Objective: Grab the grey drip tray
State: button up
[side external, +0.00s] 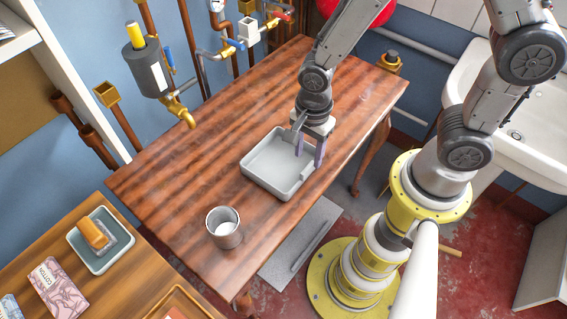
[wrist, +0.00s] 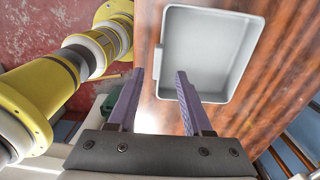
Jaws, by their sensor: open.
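The grey drip tray (side external: 271,166), a shallow, empty, rounded rectangle, lies on the wooden table (side external: 190,215). My gripper (side external: 309,154) is open, with its fingers pointing down at the tray's right-hand end. In the wrist view the tray (wrist: 207,46) is ahead of my gripper (wrist: 160,72). There one fingertip overlaps the tray's near left corner and the other lies left of its left wall. The fingers appear to straddle the line of that wall. I cannot tell whether they touch it or how far down they reach.
A metal cup (side external: 224,228) stands on the table near the tray. Pipes with a brass tap (side external: 180,110) hang above the table's left edge. A white sink (side external: 515,125) is at the right. A lower wooden surface holds a small dish (side external: 76,241).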

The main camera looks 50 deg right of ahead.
aim_at(307, 167)
jog(key=shift+s+a+f, duration=0.1)
jog(key=shift+f, duration=1.2)
jog(key=shift+s+a+f, duration=0.1)
jog(key=shift+f, duration=1.2)
grip_shut()
